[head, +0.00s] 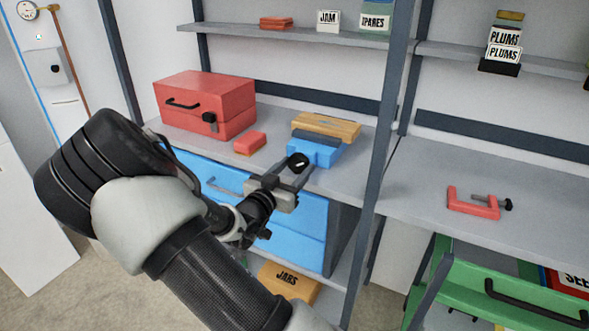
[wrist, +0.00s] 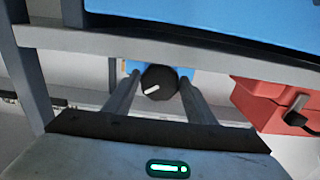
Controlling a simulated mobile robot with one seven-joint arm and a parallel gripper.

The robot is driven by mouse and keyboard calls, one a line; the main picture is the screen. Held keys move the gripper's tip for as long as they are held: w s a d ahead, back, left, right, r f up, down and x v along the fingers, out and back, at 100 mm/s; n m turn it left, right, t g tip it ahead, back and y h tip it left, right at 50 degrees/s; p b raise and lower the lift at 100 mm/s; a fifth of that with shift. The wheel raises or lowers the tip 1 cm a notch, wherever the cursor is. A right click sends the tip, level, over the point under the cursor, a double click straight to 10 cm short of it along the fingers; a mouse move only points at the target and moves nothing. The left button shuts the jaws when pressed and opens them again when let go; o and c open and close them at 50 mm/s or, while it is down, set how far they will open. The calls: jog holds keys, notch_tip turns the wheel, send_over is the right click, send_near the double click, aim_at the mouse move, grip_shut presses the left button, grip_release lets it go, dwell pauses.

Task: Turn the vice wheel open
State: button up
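The blue vice (head: 315,152) with a dark jaw top sits near the front edge of the grey shelf. Its black round wheel (head: 298,163) faces my gripper and carries a white mark. My gripper (head: 288,172) is open in front of the vice. In the wrist view the wheel (wrist: 159,82) shows between the two fingertips of my gripper (wrist: 160,77), with a narrow gap on each side. I cannot tell whether the tips reach around it or stop just short.
A red toolbox (head: 205,103) and small red block (head: 250,143) stand left of the vice. A wooden piece (head: 326,126) lies behind it. Blue drawers (head: 298,225) are below. A grey post (head: 381,150) rises to the right; a red clamp (head: 473,204) lies beyond it.

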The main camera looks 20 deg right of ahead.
jog(key=c, duration=0.6)
jog(key=shift+o, duration=0.2)
jog(key=shift+r+n+p, duration=0.3)
jog(key=shift+n+p, duration=0.2)
jog(key=shift+p, duration=0.3)
jog(key=shift+n+p, duration=0.6)
jog(key=shift+p, duration=0.1)
jog(key=shift+n+p, duration=0.5)
jog(key=shift+n, duration=0.2)
jog(key=shift+f+n, duration=0.35)
jog(key=shift+n, duration=0.25)
jog(key=o, duration=1)
jog(key=shift+o, duration=0.2)
